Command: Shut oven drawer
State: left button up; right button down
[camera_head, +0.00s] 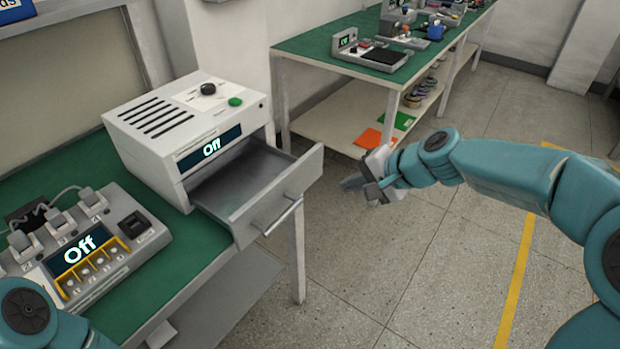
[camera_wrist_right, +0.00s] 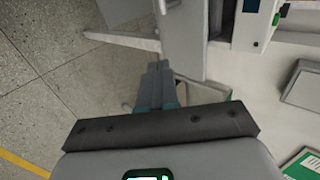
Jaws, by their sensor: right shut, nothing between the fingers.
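The white oven (camera_head: 185,125) stands on the green bench with "Off" on its front display. Its drawer (camera_head: 262,185) is pulled well out, and its inside looks empty. The bar handle (camera_head: 278,217) is on the drawer's front face. My right gripper (camera_head: 350,183) is shut and empty. It appears to the right of the drawer front, apart from it, in the head view. In the right wrist view my right gripper's fingers (camera_wrist_right: 160,82) are together with nothing between them. A part of my left arm shows at the lower left; its gripper is out of view.
A control box (camera_head: 85,245) with an "Off" display and cables sits on the green bench (camera_head: 195,250) left of the oven. A second bench (camera_head: 310,45) with devices and a lower shelf stands behind. The floor (camera_head: 430,260) right of the drawer is clear.

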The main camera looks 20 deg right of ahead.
send_near(298, 187)
jog(key=s+f+x, duration=0.1)
jog(key=x, duration=0.4)
jog(key=shift+w+a+r+p, duration=0.1)
jog(key=shift+w+p, duration=0.05)
jog(key=shift+w, duration=0.2)
jog(key=shift+w+a+r+p, duration=0.1)
jog(key=shift+w+a+p, duration=0.05)
jog(key=shift+w, duration=0.25)
